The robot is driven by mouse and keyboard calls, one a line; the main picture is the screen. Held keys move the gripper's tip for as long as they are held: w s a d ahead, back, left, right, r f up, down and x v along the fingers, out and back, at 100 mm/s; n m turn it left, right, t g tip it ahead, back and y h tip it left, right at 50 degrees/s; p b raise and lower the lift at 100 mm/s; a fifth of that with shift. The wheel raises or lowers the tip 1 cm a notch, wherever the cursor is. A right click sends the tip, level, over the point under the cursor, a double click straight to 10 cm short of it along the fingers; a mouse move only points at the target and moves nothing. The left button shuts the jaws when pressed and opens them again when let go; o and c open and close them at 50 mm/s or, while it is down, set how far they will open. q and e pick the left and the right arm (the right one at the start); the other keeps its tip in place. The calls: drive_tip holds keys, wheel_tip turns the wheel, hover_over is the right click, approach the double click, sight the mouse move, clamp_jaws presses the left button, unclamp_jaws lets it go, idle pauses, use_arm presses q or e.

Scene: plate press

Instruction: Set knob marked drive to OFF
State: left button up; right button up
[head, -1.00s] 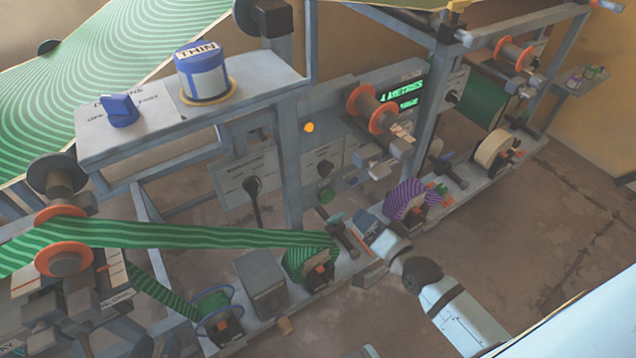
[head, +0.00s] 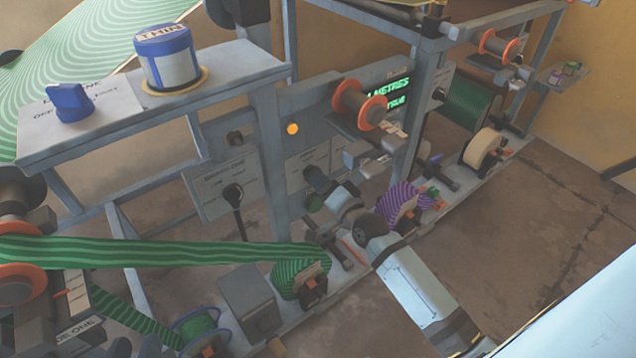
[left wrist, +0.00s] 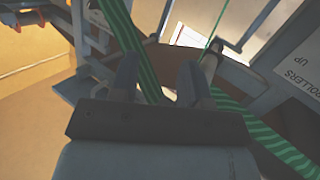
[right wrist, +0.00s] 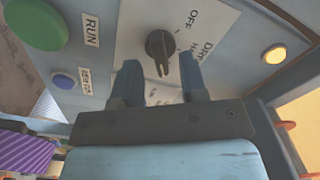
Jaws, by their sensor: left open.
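Lower lettering is partly hidden by my fingers. My right gripper (right wrist: 158,78) is open, its fingertips on either side of the pointer's line and just short of the knob; I see no contact. My left gripper (left wrist: 157,76) is open and empty.
A green RUN button (right wrist: 38,22), a blue button (right wrist: 62,81) and an amber lamp (right wrist: 274,54) are near the knob. A green striped web (head: 150,252) runs across the lower left. A purple striped roll (head: 398,203) stands beside my right arm. Open floor is at right.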

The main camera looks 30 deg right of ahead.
use_arm(q)
drive_tip(key=shift+w+d+r+t, duration=0.1)
drive_tip(key=shift+d+r+t, duration=0.2)
drive_tip(key=shift+r, duration=0.35)
use_arm(e)
drive_tip(key=shift+w+a, duration=0.15)
drive_tip(key=shift+w, duration=0.8)
drive_tip(key=shift+c, duration=0.2)
clamp_jaws()
use_arm(q)
drive_tip(key=shift+f, duration=0.1)
drive_tip(key=shift+a, duration=0.2)
use_arm(e)
drive_tip(key=shift+r, duration=0.1)
